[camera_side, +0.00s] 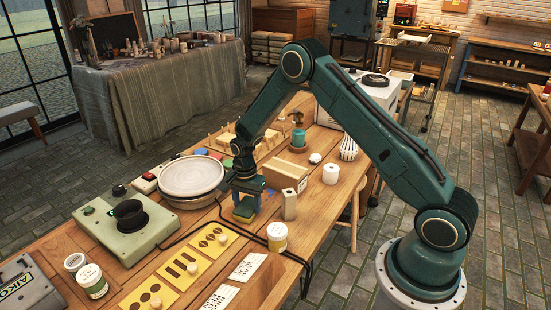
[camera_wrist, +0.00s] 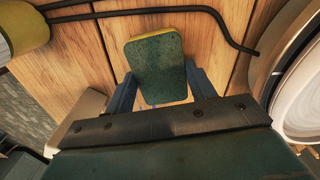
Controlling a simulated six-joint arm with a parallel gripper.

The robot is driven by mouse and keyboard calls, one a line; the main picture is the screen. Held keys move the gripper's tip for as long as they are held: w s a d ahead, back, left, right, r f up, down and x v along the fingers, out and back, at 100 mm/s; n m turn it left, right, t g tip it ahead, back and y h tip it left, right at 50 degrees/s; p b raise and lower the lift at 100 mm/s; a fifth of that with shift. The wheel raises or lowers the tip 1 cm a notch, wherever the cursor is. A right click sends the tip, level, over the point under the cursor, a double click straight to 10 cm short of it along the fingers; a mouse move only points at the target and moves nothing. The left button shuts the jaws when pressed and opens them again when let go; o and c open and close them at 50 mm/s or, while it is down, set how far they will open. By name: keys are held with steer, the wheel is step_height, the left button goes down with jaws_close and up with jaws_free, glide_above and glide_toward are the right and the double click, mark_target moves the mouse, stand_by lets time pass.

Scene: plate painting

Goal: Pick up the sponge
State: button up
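The sponge (camera_wrist: 158,60) is a block with a dark green scouring face and yellow edges. In the wrist view it lies at the middle, its lower part between the two blue fingers of my gripper (camera_wrist: 157,88). The fingers stand apart on either side of it, with a narrow gap visible near each side. In the side view my gripper (camera_side: 248,198) points down over the table, with the sponge (camera_side: 243,213) low at its fingertips. The side view is too small to show contact.
A round plate on a wheel (camera_side: 191,175) stands close by at left. A cream box (camera_side: 289,205) stands just right of my gripper, and a yellow-labelled jar (camera_side: 277,236) in front. A black cable (camera_wrist: 170,12) runs nearby. Yellow stencil cards (camera_side: 209,243) lie toward the front.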

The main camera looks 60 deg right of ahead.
mark_target(247, 206)
steer(key=c, duration=0.4)
steer(key=shift+r, duration=0.15)
step_height(247, 206, up, 20)
steer(key=shift+f, duration=0.1)
stand_by(0.6)
stand_by(0.4)
